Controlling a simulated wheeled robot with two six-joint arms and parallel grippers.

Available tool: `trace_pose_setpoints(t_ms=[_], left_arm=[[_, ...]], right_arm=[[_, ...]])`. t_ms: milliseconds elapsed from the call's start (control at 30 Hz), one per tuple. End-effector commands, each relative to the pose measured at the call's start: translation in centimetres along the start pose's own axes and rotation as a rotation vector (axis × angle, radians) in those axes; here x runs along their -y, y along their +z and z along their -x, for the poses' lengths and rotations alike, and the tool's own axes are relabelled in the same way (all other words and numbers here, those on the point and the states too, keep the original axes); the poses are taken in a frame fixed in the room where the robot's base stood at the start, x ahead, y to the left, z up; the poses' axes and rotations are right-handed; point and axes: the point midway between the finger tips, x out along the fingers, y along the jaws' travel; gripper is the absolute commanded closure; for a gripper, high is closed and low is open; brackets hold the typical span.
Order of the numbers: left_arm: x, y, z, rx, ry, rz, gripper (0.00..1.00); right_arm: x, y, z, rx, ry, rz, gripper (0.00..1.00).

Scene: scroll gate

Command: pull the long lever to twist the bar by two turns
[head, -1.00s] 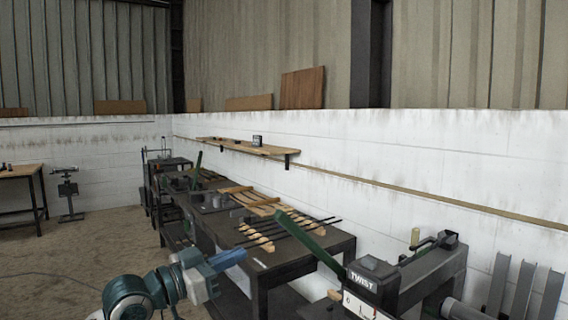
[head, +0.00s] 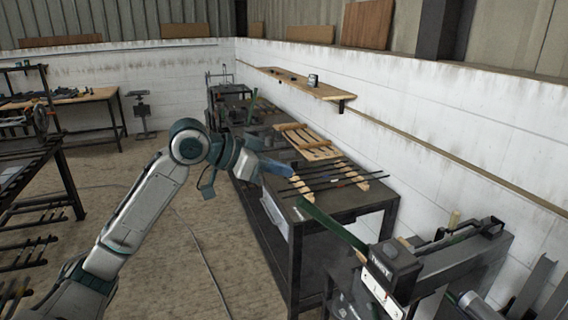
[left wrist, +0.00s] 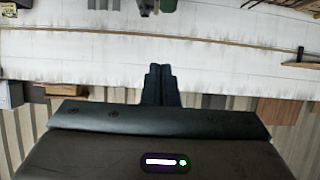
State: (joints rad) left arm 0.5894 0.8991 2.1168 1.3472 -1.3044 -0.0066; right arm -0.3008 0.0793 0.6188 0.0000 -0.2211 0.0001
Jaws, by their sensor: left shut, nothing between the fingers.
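The twist machine (head: 394,265) is a dark box with a white label plate at the lower right of the head view. The long green lever (head: 333,227) slants up and left from it, its free end near the table's front edge. My left gripper (head: 290,174) is shut and empty, above the table edge and apart from the lever, up and left of its free end. Its closed fingers also show in the left wrist view (left wrist: 160,82), pointing at the white wall. I cannot make out the bar in the machine. My right gripper is out of view.
A dark work table (head: 345,205) with several thin dark rods (head: 335,180) on wooden strips stands behind the lever. A wooden shelf (head: 305,85) is on the white wall. A rack (head: 40,150) stands at the left.

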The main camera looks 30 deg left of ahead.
Motion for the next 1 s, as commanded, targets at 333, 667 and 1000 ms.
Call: trace_pose_setpoints(t_ms=[333, 667, 1000], left_arm=[[-0.1, -0.4, -4.1, -0.003, 0.005, 0.005, 1.00], [-0.1, -0.4, -7.9, -0.002, 0.004, 0.004, 1.00], [0.0, 2.8, -6.9, 0.003, 0.000, 0.001, 1.00]], right_arm=[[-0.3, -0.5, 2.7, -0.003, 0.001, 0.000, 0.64], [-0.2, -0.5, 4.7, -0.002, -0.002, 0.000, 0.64], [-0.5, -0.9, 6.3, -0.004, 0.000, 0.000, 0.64]])
